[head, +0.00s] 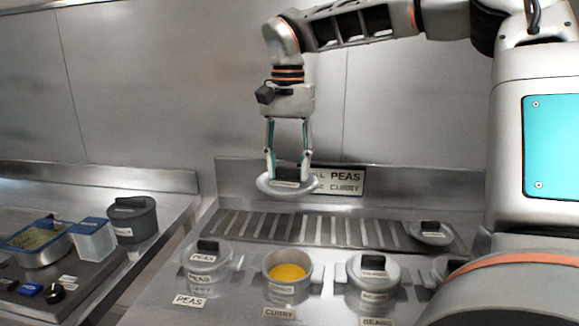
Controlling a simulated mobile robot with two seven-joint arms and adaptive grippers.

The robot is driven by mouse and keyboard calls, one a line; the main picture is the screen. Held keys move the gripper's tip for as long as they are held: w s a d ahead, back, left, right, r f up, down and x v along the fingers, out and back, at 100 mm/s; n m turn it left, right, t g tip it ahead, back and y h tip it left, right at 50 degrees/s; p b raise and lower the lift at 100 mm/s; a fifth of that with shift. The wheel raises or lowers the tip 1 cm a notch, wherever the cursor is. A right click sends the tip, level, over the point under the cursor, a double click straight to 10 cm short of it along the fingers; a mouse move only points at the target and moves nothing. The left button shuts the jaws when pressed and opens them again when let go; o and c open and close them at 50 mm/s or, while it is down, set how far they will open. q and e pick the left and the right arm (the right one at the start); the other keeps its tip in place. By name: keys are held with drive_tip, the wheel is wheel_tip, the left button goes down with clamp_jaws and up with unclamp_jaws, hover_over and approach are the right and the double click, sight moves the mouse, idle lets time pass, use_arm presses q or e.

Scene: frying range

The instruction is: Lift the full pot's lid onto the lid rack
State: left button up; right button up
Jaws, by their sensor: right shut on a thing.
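My right gripper (289,172) is shut on the black knob of a grey pot lid (266,187). It holds the lid about level, apparently above the back of the slotted lid rack (318,229). The curry pot (270,283) stands open in front of the rack, with yellow food inside. The peas pot (203,283) on its left and the pot labelled seemingly "beans" (373,299) on its right have lids on. Another lid (432,239) lies at the rack's right end. My left gripper is out of view.
A sign (347,187) naming peas and curry stands behind the held lid, partly hidden. Another pot (439,270) at right is partly covered by my arm. The rack's middle is clear.

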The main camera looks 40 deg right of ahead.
drive_tip(key=shift+r+p, duration=0.95)
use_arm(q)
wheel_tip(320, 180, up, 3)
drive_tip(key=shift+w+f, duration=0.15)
use_arm(e)
drive_tip(key=shift+w+d+f+m+b, duration=0.1)
drive_tip(key=shift+w+d+m+b, duration=0.3)
drive_tip(key=shift+m, duration=0.1)
drive_tip(key=w+d+f+m+b, duration=0.3)
drive_tip(key=w+d+m+b, duration=0.35)
drive_tip(key=m, duration=0.85)
drive_tip(key=w+d+f+m+b, duration=0.2)
drive_tip(key=w+d+m+b, duration=0.45)
drive_tip(key=m, duration=0.75)
drive_tip(key=f, duration=0.5)
drive_tip(key=s+f, duration=0.1)
drive_tip(key=f, duration=0.4)
drive_tip(key=s+d+f+b, duration=0.1)
drive_tip(key=f, duration=0.4)
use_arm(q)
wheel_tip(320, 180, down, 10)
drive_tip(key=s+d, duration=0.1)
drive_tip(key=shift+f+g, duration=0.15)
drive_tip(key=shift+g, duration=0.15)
use_arm(e)
drive_tip(key=shift+f, duration=2.4)
